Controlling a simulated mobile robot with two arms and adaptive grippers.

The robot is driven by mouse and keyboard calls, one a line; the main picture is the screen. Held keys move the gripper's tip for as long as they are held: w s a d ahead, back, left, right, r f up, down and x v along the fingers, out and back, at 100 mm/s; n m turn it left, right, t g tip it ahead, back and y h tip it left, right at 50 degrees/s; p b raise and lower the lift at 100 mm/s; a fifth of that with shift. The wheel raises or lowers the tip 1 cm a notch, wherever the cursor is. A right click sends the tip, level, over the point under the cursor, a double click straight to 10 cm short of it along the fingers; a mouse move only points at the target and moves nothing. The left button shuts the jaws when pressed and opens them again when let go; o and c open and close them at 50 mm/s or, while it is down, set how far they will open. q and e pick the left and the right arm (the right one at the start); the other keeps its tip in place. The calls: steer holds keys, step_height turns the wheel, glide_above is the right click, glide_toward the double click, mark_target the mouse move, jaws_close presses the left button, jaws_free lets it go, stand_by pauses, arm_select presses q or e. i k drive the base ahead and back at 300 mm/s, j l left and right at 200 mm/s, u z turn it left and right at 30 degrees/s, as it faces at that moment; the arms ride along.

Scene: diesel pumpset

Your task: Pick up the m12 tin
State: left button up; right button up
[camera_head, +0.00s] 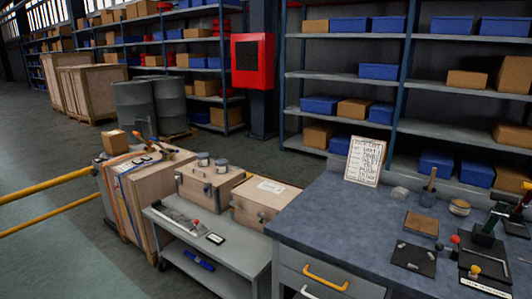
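Two small grey tins, a left one (203,159) and a right one (221,166), stand close together on a wooden box (194,187) that sits on a grey cart. Their labels are too small to read, so I cannot tell which is the m12 tin. A round, tan-topped container (460,207) stands on the workbench at the right; its marking is not readable either. Neither of my grippers is in view.
The grey cart (182,241) also holds a second wooden box (262,202). The workbench (325,222) carries a list sheet (365,161), a brush pot (427,198) and dark tools at right. Yellow rails (45,186) stand at left; crates and shelves lie behind.

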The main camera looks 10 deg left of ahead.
mark_target(203, 158)
steer(key=i+j+z, duration=0.1)
steer(key=j, duration=0.75)
steer(key=i+j+z, duration=0.1)
steer(key=i+j, duration=0.15)
steer(key=j, duration=0.6)
steer(key=i+j+z, duration=0.1)
steer(key=j, duration=0.8)
steer(key=i+j, duration=0.1)
steer(key=j, duration=0.75)
steer(key=i+j+z, duration=0.15)
steer(key=j, duration=0.75)
steer(key=z, duration=0.55)
steer(key=i+j, duration=0.05)
steer(key=j, duration=0.05)
